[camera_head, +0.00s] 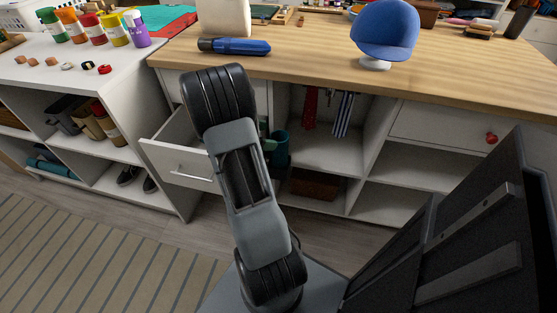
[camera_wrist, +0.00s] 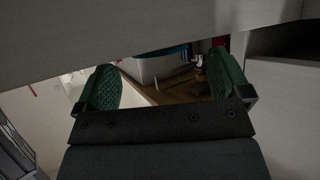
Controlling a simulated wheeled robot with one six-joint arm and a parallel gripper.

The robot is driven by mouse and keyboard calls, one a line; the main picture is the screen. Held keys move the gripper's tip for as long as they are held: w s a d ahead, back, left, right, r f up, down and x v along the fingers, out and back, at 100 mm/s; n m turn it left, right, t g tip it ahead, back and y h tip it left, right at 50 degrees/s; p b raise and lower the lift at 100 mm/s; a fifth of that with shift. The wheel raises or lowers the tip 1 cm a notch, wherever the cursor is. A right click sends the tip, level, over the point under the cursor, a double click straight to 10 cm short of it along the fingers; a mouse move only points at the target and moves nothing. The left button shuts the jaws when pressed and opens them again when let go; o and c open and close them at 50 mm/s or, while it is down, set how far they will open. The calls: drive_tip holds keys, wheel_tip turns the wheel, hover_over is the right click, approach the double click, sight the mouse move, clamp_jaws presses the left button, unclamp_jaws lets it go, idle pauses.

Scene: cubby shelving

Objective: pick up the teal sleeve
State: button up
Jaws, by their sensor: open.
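I cannot tell for certain which thing is the teal sleeve. In the head view a teal upright piece (camera_head: 281,150) shows in the cubby just right of my arm, partly hidden by it. A flat teal roll (camera_head: 50,168) lies on the lower left shelf. In the wrist view a small teal-blue strip (camera_wrist: 180,50) shows at a pale bin, mostly cut off by a panel edge.
An open drawer (camera_head: 180,158) juts out left of my arm. Above is the wooden worktop (camera_head: 310,62) with a blue cap (camera_head: 386,28) and a blue flashlight (camera_head: 234,46). Ties (camera_head: 344,113) hang in the cubby. A pale panel (camera_wrist: 130,35) crosses close above my gripper.

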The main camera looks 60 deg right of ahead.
sight(280, 138)
drive_tip(key=shift+b+x, duration=0.3)
drive_tip(key=shift+x, duration=2.55)
drive_tip(key=shift+s+r, duration=0.1)
drive_tip(key=shift+c, duration=0.4)
drive_tip(key=c, duration=1.1)
drive_tip(key=shift+c, duration=0.2)
